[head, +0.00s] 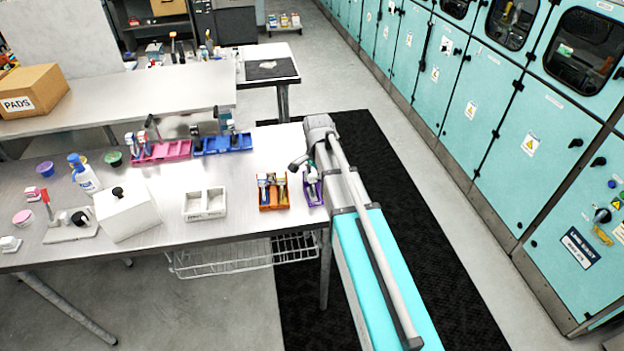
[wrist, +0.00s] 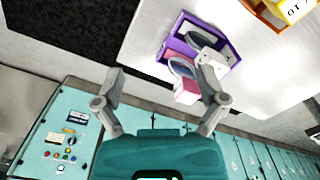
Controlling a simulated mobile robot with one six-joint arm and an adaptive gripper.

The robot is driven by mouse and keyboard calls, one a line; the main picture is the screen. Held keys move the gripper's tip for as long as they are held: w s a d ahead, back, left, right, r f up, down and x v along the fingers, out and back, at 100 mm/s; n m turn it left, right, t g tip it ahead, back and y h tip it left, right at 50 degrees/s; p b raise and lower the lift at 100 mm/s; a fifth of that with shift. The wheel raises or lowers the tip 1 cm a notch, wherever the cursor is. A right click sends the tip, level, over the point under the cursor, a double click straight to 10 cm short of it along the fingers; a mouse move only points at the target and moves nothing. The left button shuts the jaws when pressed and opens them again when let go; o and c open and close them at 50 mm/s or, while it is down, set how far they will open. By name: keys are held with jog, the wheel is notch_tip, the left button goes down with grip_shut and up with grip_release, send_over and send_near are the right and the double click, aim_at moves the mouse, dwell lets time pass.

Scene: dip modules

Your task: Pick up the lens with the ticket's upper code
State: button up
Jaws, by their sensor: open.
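My gripper (wrist: 160,78) is open in the wrist view, with nothing between its fingers. Beyond the fingertips is a purple bin (wrist: 228,45) at the table edge. In it are a round grey-rimmed piece (wrist: 184,67), which may be a lens, and white and pink blocks. The right finger overlaps these pieces in the picture; I cannot tell whether it touches them. The purple bin (head: 313,197) also shows in the head view, partly behind my arm. I cannot make out a ticket or any readable lens code.
An orange bin (head: 272,207) with several small boxes stands left of the purple one. A white two-compartment tray (head: 205,213), a white box (head: 126,215) and a spray bottle (head: 87,178) stand farther left. Pink (head: 165,153) and blue (head: 222,146) bins line the back. Teal cabinets (head: 478,120) stand right.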

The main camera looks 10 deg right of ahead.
aim_at(312, 177)
jog(key=w+r+m+p, duration=0.4)
jog(key=w+r+m, duration=0.1)
jog(key=w, duration=0.4)
jog(key=shift+r+m, duration=0.35)
jog(key=shift+m, duration=0.05)
jog(key=shift+s+a+f, duration=0.1)
jog(key=shift+f, duration=0.05)
notch_tip(312, 177, down, 8)
jog(key=b, duration=0.8)
jog(key=shift+f, duration=0.2)
jog(key=shift+f, duration=0.1)
jog(key=shift+s+f+b, duration=0.1)
jog(key=shift+f+b, duration=2.4)
jog(key=shift+b, duration=0.15)
jog(key=shift+c, duration=0.2)
grip_shut()
